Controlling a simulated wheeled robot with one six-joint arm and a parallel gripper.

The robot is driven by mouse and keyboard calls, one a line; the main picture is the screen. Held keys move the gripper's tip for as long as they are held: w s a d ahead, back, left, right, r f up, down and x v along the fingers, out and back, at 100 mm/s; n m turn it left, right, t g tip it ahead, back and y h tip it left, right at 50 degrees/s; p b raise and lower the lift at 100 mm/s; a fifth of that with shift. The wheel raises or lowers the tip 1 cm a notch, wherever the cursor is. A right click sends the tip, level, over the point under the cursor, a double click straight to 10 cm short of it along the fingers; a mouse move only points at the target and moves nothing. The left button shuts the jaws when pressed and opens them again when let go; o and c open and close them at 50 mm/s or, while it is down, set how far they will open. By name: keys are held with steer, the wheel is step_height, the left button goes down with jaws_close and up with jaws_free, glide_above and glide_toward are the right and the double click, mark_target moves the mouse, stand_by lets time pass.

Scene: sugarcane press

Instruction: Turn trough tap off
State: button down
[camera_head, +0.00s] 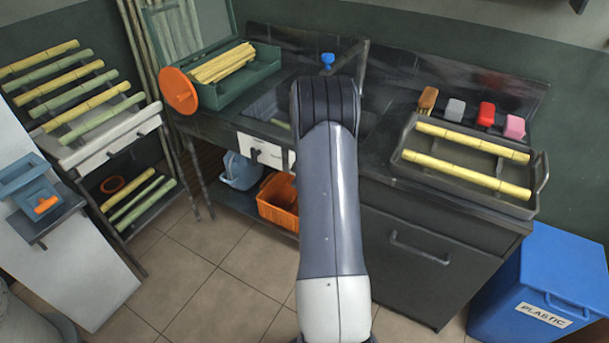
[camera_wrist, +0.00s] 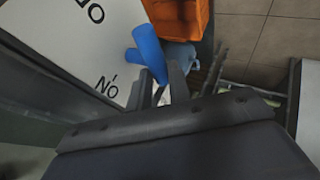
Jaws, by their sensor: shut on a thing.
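A blue tap handle (camera_wrist: 148,50) shows close up in the wrist view, in front of a white panel with black lettering (camera_wrist: 95,45). My gripper (camera_wrist: 160,84) is at its near end, with a dark finger on each side, and it is shut on the handle. The fingers hide part of the grip. In the head view my arm covers the gripper and the handle. The white panel shows there below the counter's edge (camera_head: 262,150). Another blue knob (camera_head: 327,60) stands at the back of the sink, apart from my visible arm.
An orange basket (camera_head: 279,207) and a light blue container (camera_head: 240,172) sit below the counter. A green box of cane (camera_head: 265,65) is at the back left. A tray with two cane sticks (camera_head: 410,170) lies at the right. A blue bin (camera_head: 540,280) stands on the floor.

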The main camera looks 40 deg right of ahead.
steer(key=shift+w+g, duration=0.15)
steer(key=shift+g, duration=0.25)
stand_by(0.5)
steer(key=c, duration=1.3)
jaws_free()
steer(key=p+v, duration=0.2)
steer(key=v, duration=0.8)
steer(key=shift+a+r, duration=0.25)
steer(key=shift+a, duration=0.05)
